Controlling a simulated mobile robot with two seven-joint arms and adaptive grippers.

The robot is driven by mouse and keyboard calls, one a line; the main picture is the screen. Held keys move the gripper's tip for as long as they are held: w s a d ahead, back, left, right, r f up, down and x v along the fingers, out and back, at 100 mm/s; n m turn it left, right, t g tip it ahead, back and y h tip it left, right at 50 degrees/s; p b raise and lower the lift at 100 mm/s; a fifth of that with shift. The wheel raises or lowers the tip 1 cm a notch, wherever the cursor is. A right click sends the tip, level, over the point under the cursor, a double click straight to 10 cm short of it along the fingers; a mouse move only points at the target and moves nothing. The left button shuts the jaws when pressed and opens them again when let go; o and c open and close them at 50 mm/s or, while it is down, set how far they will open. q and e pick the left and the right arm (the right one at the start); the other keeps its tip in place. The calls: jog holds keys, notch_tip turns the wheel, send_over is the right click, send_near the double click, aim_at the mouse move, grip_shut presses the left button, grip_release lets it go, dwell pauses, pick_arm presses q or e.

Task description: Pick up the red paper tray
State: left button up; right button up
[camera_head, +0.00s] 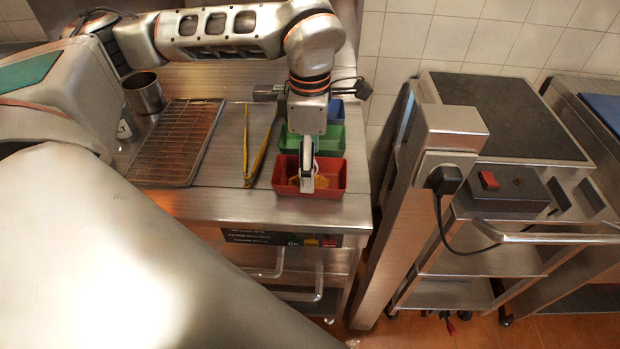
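The red paper tray (281,188) sits near the front right corner of the steel counter in the head view. Something orange-yellow (322,182) shows inside it, partly hidden by my gripper. My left gripper (307,182) points down with its fingertips over or within the tray, near its middle. The fingers overlap in this view, so I cannot tell whether they are open or shut, or whether they touch the tray. The tray rests level and looks to be on the counter. My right gripper is not in view.
A green tray (332,139) and a blue tray (337,108) stand behind the red one. Yellow tongs (259,157) and a wire rack on a pan (175,145) lie to the left, with a metal cup (144,92) beyond. A steel cart (500,120) stands right, across a gap.

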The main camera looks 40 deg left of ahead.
pick_arm(q)
jog(key=shift+f, duration=0.75)
jog(key=c, duration=0.9)
jog(key=shift+o, duration=0.2)
jog(key=shift+r, duration=0.1)
